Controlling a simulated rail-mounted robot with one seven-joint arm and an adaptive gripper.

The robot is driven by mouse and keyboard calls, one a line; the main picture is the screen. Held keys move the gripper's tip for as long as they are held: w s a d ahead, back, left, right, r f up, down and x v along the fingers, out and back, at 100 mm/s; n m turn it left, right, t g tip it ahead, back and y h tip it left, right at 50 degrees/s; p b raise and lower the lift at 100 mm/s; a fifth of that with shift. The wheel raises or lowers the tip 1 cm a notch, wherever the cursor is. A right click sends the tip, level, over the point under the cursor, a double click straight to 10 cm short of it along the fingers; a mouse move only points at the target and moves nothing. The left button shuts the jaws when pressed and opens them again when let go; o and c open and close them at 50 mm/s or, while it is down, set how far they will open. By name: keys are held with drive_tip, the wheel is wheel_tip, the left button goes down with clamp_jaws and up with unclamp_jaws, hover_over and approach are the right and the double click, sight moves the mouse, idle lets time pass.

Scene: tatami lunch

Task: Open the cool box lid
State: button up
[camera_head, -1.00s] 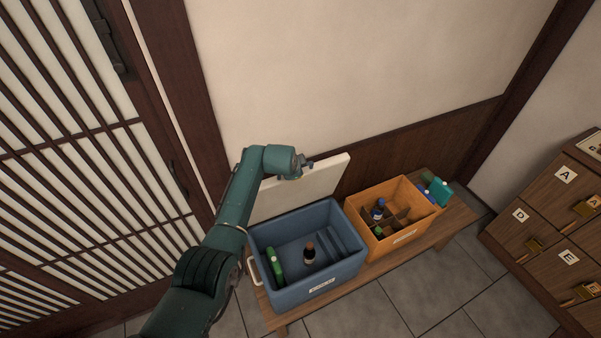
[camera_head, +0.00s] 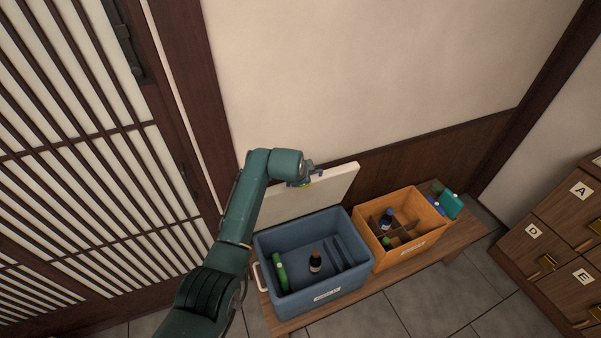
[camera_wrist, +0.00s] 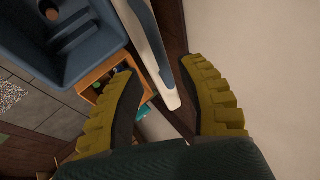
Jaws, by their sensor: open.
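The blue cool box (camera_head: 300,298) stands on the wooden bench, its top open. Its white lid (camera_head: 325,190) stands raised along the back side, near the wall. My gripper (camera_head: 312,178) is at the lid's upper edge in the head view. In the wrist view my gripper (camera_wrist: 172,100) has its yellow-backed fingers spread apart, with the lid's edge (camera_wrist: 158,70) passing between them. I cannot tell whether a finger touches the lid. The box (camera_wrist: 85,70) also shows there at upper left.
An orange divided crate (camera_head: 408,255) with bottles stands on the bench (camera_head: 440,237) right of the cool box. Teal and blue items (camera_head: 449,204) lie beyond it. Wooden lettered drawers (camera_head: 560,235) stand at the right. The wall (camera_head: 370,80) is close behind the lid.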

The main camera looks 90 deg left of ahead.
drive_tip(key=v, duration=0.7)
drive_tip(key=shift+d+r, duration=0.2)
